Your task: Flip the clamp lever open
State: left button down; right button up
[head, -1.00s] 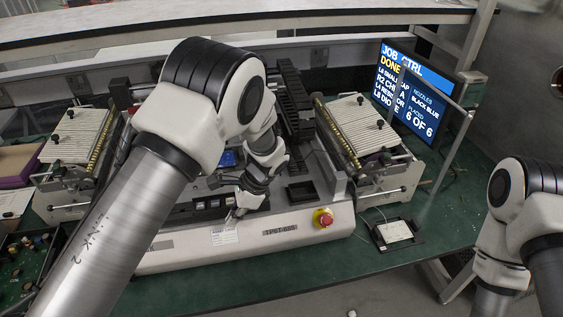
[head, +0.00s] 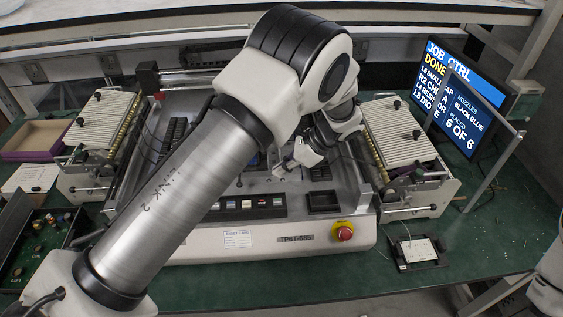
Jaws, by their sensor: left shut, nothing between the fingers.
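My left arm reaches across the pick-and-place machine (head: 278,243). My left gripper (head: 281,169) is shut and empty, pointing left and down over the machine bed, behind the row of buttons. It is small here, and I cannot tell whether its tips touch anything. I cannot make out the clamp lever for certain; my left arm hides much of the bed. My right gripper is out of view; only part of my right arm shows at the lower right edge.
A red emergency stop (head: 343,232) sits at the machine's front right. Ribbed feeder banks stand left (head: 104,118) and right (head: 392,128). A monitor (head: 455,100) reads DONE, 6 OF 6. A small board holder (head: 416,251) and a parts tray (head: 38,245) lie on the green table.

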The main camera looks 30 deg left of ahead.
pick_arm(q)
jog(key=x, duration=0.2)
jog(key=p+x, duration=0.1)
jog(key=s+p+x, duration=0.1)
jog(key=x, duration=0.1)
jog(key=shift+s+a+r, duration=0.1)
jog(key=shift+a, duration=0.35)
jog(key=a, duration=0.1)
jog(key=a+p, duration=0.1)
jog(key=a+f+p, duration=0.1)
jog(key=shift+s, duration=0.4)
jog(key=shift+a+f, duration=0.2)
jog(key=shift+a, duration=0.15)
jog(key=shift+s, duration=0.1)
